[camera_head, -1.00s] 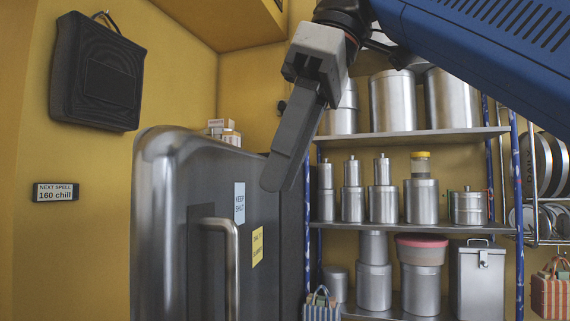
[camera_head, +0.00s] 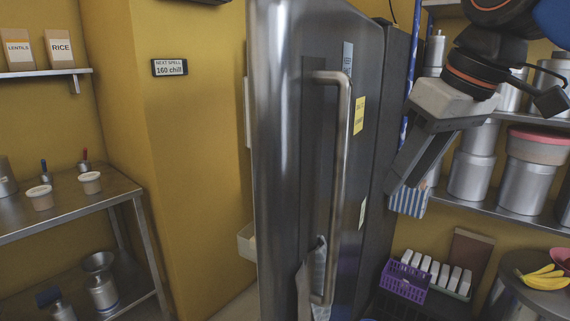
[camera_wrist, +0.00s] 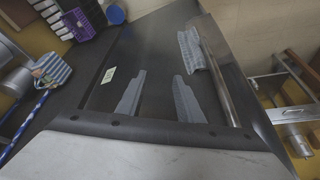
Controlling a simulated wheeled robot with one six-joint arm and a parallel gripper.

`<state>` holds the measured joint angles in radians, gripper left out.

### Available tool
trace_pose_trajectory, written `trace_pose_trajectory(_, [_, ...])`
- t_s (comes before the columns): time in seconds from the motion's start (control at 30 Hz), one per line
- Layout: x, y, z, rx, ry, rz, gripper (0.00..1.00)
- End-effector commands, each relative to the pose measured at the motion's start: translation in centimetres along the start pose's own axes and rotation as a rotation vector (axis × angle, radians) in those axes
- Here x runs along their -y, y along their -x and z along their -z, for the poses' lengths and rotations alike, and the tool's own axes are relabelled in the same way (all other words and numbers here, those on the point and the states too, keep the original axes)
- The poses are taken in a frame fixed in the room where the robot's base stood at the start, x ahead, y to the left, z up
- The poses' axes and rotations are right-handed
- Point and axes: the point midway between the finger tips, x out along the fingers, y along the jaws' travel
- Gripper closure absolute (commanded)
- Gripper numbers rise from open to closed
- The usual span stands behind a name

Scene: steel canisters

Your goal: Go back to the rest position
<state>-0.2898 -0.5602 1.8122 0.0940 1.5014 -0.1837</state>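My gripper (camera_head: 408,165) hangs at the right of the head view, in front of the steel shelves and to the right of the tall steel fridge. In the wrist view my gripper (camera_wrist: 157,97) shows two grey fingers well apart with nothing between them. Behind them lies the dark fridge front, with its long handle at the right. The fridge (camera_head: 275,150) is shut in the head view, with a vertical handle (camera_head: 337,180) and a cloth hanging at the handle's lower end. My arm's rest position is not marked by anything in view.
A steel table (camera_head: 75,205) with small tubs stands at the left. Shelves with steel canisters (camera_head: 470,175) are at the right. Below are a purple basket (camera_head: 405,280) and a round stand with bananas (camera_head: 543,278).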

Motion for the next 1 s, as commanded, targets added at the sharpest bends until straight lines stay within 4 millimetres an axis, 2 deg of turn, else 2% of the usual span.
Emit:
trace_pose_trajectory(0.03, [-1.0, -2.4, -1.5, 0.003, -0.046, -0.019, 0.67])
trace_pose_trajectory(0.17, [-3.3, -8.2, -5.0, -0.002, -0.152, -0.069, 0.67])
trace_pose_trajectory(0.3, [-5.4, -14.4, -9.7, -0.007, -0.261, -0.12, 0.67])
trace_pose_trajectory(0.5, [-7.1, -21.7, -16.1, -0.014, -0.382, -0.181, 0.67])
trace_pose_trajectory(0.6, [-7.5, -23.9, -18.2, -0.017, -0.416, -0.199, 0.67])
trace_pose_trajectory(0.7, [-7.7, -25.0, -19.3, -0.019, -0.434, -0.208, 0.67])
trace_pose_trajectory(1.0, [-7.7, -25.4, -19.6, -0.02, -0.44, -0.211, 0.67])
